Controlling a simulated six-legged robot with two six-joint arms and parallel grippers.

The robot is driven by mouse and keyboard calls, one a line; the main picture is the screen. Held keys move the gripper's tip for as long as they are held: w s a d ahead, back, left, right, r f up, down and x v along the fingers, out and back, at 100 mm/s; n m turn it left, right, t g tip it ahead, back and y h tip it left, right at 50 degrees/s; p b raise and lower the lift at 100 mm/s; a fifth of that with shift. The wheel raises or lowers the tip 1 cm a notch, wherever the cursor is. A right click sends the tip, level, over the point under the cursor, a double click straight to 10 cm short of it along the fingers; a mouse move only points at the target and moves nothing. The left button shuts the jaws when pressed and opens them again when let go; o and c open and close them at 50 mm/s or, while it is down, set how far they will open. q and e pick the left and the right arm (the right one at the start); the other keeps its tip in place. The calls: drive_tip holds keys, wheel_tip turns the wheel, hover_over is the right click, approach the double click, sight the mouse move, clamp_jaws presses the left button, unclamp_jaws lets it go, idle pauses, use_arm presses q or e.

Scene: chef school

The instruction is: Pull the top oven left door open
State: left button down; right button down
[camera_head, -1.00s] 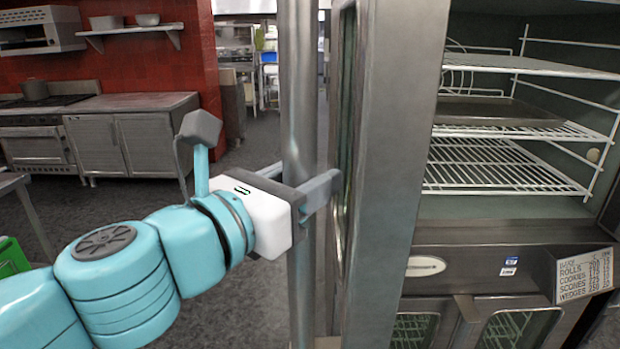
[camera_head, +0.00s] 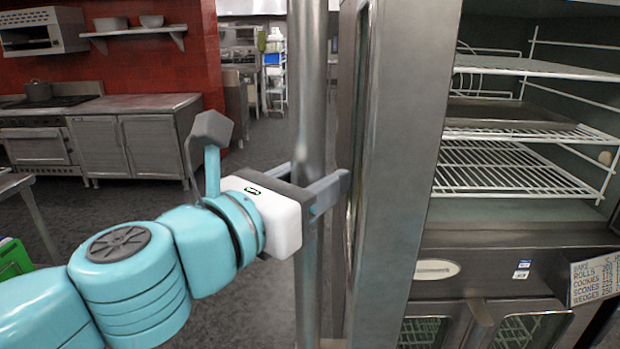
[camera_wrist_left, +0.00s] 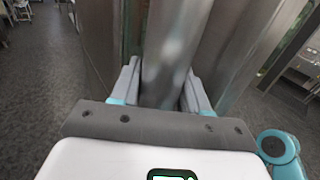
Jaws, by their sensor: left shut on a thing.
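The top oven left door (camera_head: 400,150) stands swung open, seen nearly edge-on left of the oven cavity in the head view. Its long vertical metal handle (camera_head: 309,90) runs down the door's outer side. My left gripper (camera_head: 322,185) is shut on the handle, with its fingers on either side of the bar. In the left wrist view, the handle (camera_wrist_left: 165,70) passes between the two fingers of the gripper (camera_wrist_left: 163,90). The oven's interior shows wire racks (camera_head: 500,168) and a dark tray (camera_head: 490,110). My right gripper is not in view.
Lower oven doors (camera_head: 515,325) with windows sit below the control strip. A baking chart (camera_head: 597,277) hangs at the right. A steel counter (camera_head: 130,105) and stove stand at the back left by a red wall. Grey floor lies open between.

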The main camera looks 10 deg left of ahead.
use_arm(q)
drive_tip(key=c, duration=0.7)
unclamp_jaws()
drive_tip(key=shift+c, duration=0.2)
drive_tip(key=shift+o, duration=0.4)
drive_tip(key=shift+d, duration=0.15)
drive_tip(key=shift+s, duration=0.1)
drive_tip(key=p+v, duration=1)
drive_tip(key=v, duration=0.6)
drive_tip(key=shift+a, duration=0.3)
drive_tip(key=shift+s, duration=0.15)
